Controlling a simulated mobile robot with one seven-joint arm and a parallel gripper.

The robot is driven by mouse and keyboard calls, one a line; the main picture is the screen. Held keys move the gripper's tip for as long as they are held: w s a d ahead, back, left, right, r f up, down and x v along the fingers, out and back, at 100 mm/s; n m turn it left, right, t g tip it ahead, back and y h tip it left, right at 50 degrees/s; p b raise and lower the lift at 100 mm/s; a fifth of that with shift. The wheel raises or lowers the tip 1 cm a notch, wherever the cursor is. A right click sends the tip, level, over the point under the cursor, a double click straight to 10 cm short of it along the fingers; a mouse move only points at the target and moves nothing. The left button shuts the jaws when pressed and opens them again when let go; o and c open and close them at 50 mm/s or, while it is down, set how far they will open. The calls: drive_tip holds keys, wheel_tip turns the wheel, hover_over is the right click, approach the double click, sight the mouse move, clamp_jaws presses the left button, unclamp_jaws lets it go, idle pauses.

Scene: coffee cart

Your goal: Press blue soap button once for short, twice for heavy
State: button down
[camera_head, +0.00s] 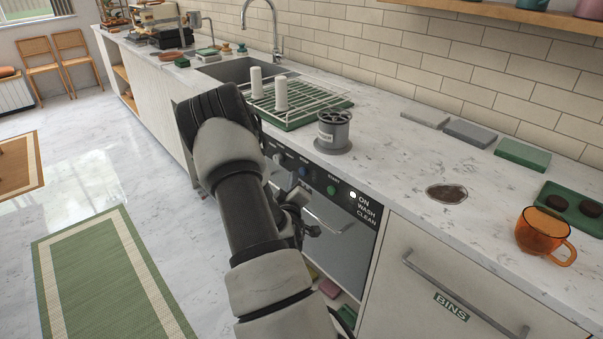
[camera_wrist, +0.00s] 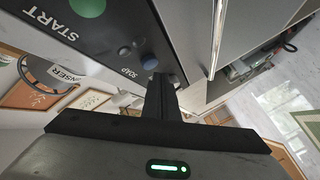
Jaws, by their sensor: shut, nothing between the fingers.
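The blue soap button (camera_head: 302,171) is on the dark control panel of the washer under the counter, left of the green START button (camera_head: 331,190). In the wrist view the blue button (camera_wrist: 151,61) sits beside the SOAP label (camera_wrist: 131,72). My gripper (camera_wrist: 160,79) is shut and empty, its fingertips close to the blue button. I cannot tell whether they touch it. A small round grey spot (camera_wrist: 125,50) near the label looks unlit.
The washer's handle bar (camera_wrist: 217,35) sticks out close to my fingers. Above stand a grey rinser (camera_head: 333,132) and a dish rack (camera_head: 296,98) on the counter (camera_head: 385,150). An orange mug (camera_head: 540,235) is at the right. The floor at left is open.

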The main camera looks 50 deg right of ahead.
drive_tip(key=shift+d, duration=0.2)
drive_tip(key=shift+d+b, duration=0.25)
drive_tip(key=shift+b, duration=0.05)
drive_tip(key=shift+s+d+b, duration=0.1)
drive_tip(key=shift+d+b, duration=0.2)
drive_tip(key=shift+d, duration=0.2)
idle(0.8)
drive_tip(key=shift+a, duration=0.9)
drive_tip(key=shift+w+a+b, duration=0.2)
drive_tip(key=shift+a+b, duration=0.15)
drive_tip(key=shift+a, duration=0.95)
drive_tip(key=shift+w+a+b, duration=0.15)
drive_tip(key=shift+a+b, duration=0.15)
drive_tip(key=shift+a, duration=0.95)
